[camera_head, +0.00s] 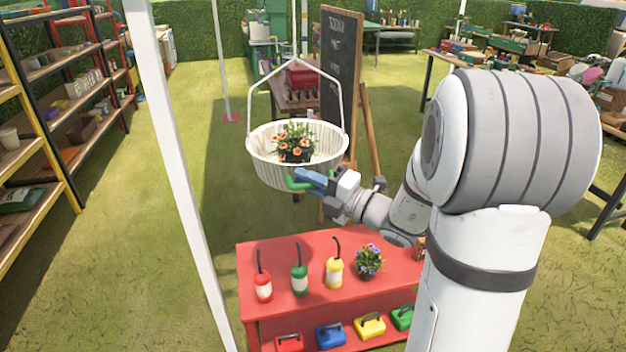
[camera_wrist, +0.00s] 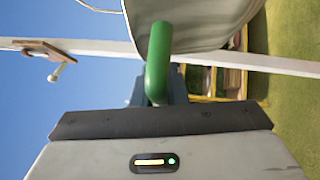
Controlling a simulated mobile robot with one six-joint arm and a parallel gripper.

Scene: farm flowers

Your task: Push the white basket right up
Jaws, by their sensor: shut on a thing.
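The white basket (camera_head: 262,162) hangs by its thin white handle above and behind the red table, with an orange-flowered plant (camera_head: 295,143) inside. A green handle (camera_head: 296,183) is at the basket's lower front side. My gripper (camera_head: 308,178) is at that handle, just below the basket rim. In the wrist view the green handle (camera_wrist: 158,60) rises from between my gripper's fingers (camera_wrist: 157,97), which are shut on it. The basket's pale side (camera_wrist: 185,22) fills the top of that view. The far finger is mostly hidden behind the handle.
A red table (camera_head: 300,245) below holds red, green and yellow bottles and a purple-flowered plant (camera_head: 368,260). A white post (camera_head: 175,150) stands left of the basket. A chalkboard (camera_head: 341,75) stands close behind it. Shelves (camera_head: 60,110) line the left; grass between is clear.

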